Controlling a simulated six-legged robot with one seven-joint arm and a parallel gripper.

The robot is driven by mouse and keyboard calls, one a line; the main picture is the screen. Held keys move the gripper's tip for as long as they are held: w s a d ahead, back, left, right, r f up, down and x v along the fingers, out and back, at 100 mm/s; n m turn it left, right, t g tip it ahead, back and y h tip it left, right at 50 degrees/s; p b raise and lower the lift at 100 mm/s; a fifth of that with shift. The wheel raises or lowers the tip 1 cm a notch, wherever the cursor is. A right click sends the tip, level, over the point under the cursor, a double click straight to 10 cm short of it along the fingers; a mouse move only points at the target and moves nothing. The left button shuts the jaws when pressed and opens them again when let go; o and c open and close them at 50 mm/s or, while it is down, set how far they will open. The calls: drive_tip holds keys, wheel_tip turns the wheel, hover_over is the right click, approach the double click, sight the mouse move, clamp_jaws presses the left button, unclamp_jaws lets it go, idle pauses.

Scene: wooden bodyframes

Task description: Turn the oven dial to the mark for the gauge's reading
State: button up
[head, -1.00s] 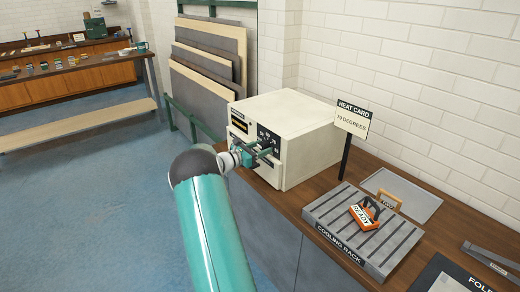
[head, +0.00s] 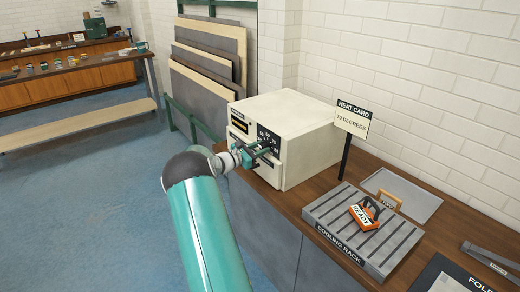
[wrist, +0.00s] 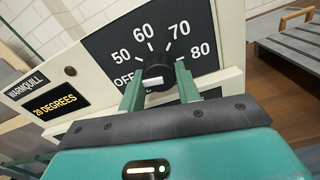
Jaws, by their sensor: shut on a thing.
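The oven (head: 312,150) is a cream box on the counter. The wrist view shows its black dial panel (wrist: 120,50) with marks OFF, 50, 60, 70 and 80. The dial (wrist: 157,70) is a dark round knob with a white bar lying nearly level across its face, its end towards the OFF side. My gripper (wrist: 158,88) is shut on the dial, one green finger on each side; in the head view the gripper (head: 264,152) is at the oven's front. A lit yellow display (wrist: 55,106) on the oven seems to read 20 degrees, beside a WARMQUILL label (wrist: 25,87).
A heat card sign (head: 352,120) stands right of the oven; its first digit is hard to read. A grey cooling rack (head: 340,240) holds an orange block marked READY (head: 364,215). A flat tray (head: 415,195) lies behind it. The blue floor at left is clear.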

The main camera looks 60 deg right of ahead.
drive_tip(key=m, duration=0.6)
drive_tip(key=shift+w, duration=0.1)
drive_tip(key=m, duration=0.6)
drive_tip(key=shift+m, duration=0.3)
drive_tip(key=m, duration=0.6)
drive_tip(key=shift+w+r, duration=0.1)
drive_tip(key=m, duration=0.6)
drive_tip(key=shift+r, duration=0.1)
drive_tip(key=o, duration=1)
drive_tip(key=v, duration=1.3)
drive_tip(key=shift+a, duration=0.35)
